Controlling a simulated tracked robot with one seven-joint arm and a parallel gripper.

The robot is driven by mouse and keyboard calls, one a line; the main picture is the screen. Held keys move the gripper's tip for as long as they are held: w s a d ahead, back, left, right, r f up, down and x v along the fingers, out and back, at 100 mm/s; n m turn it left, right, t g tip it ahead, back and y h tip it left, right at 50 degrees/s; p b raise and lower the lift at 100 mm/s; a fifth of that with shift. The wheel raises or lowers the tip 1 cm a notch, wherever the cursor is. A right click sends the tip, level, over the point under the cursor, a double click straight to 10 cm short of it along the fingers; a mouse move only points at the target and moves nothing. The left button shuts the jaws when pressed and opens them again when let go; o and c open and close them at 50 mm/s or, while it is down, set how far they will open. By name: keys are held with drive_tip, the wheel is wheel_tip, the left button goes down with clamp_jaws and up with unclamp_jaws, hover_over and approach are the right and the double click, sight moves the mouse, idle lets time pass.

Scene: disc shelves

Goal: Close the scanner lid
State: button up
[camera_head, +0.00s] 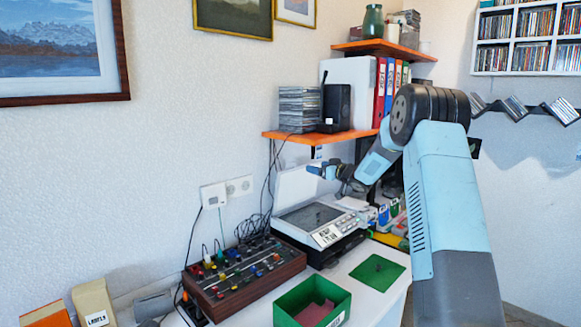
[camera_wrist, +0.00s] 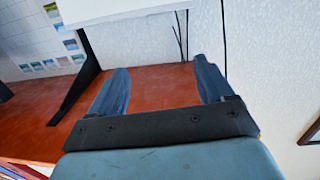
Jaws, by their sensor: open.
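The scanner (camera_head: 335,236) stands on the white table against the wall, with a dark glass bed and a light control panel on its front right. Its pale lid (camera_head: 293,187) is raised and stands upright at the back left. My gripper (camera_head: 316,171) is above the scanner bed, near the upper right of the lid; I cannot tell whether it touches the lid. In the wrist view my gripper (camera_wrist: 162,73) is open, its two blue fingers apart with nothing between them.
An orange shelf (camera_head: 290,136) hangs above the scanner, close over my gripper; an orange surface also fills much of the wrist view (camera_wrist: 160,98). A mixing board (camera_head: 243,277) stands left of the scanner. A green box (camera_head: 335,315) and green lid (camera_head: 377,272) lie in front.

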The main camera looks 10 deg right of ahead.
sight(291, 164)
drive_tip(key=shift+n+y, duration=0.3)
drive_tip(key=shift+y, duration=0.5)
drive_tip(key=f+x, duration=0.1)
drive_tip(key=x, duration=0.4)
drive_tip(key=f+x, duration=0.1)
drive_tip(key=x, duration=0.4)
drive_tip(key=f+x, duration=0.1)
drive_tip(key=x, duration=0.4)
drive_tip(key=shift+w+d, duration=0.3)
drive_tip(key=shift+w, duration=0.1)
drive_tip(key=shift+c, duration=0.3)
